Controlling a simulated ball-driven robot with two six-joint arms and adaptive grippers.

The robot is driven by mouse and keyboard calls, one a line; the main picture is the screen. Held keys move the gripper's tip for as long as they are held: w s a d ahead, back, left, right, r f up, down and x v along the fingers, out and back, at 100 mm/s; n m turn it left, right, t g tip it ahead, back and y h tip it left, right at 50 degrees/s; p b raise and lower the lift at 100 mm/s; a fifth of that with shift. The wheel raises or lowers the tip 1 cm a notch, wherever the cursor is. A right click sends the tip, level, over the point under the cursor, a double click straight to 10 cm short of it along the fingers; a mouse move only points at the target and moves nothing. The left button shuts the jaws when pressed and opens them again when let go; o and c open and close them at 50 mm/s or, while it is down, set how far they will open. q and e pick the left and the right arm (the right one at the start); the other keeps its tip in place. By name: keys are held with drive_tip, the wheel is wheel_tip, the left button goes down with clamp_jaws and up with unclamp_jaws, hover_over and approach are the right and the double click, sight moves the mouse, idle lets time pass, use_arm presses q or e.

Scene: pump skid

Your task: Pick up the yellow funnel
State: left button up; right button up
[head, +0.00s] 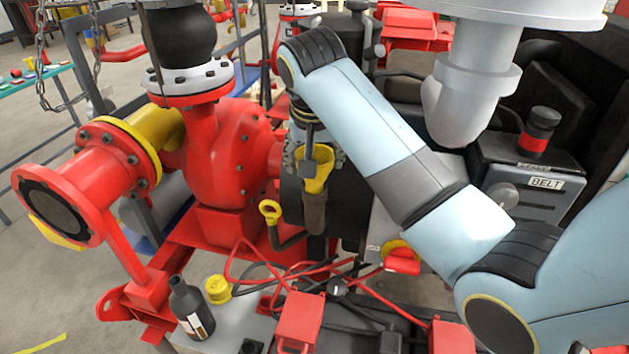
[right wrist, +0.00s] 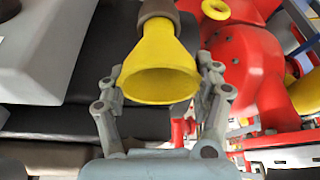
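The yellow funnel (head: 316,172) stands mouth up, its narrow end in a brown upright pipe end (head: 315,212). It also shows in the right wrist view (right wrist: 160,62), mouth toward the camera, with its narrow end at the brown pipe (right wrist: 159,10). My right gripper (head: 314,156) is above it, with a finger on either side of the cone. In the right wrist view the fingers (right wrist: 160,72) are spread wide around the funnel. A small gap shows at the right finger; contact at the left finger is hard to tell. My left gripper is out of view.
A red pump (head: 237,150) with a flanged pipe (head: 90,190) stands to the left. A dark bottle (head: 190,305) and a yellow cap (head: 217,289) stand in front. Red and black cables (head: 290,270) lie below. A belt box (head: 530,185) is at right.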

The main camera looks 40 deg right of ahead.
drive_tip(key=c, duration=0.5)
drive_tip(key=shift+c, duration=0.2)
wheel_tip(320, 180, up, 9)
drive_tip(key=shift+w+f+b, duration=0.1)
drive_tip(key=shift+f+b, duration=0.05)
drive_tip(key=shift+b, duration=0.7)
drive_tip(key=shift+r, duration=0.65)
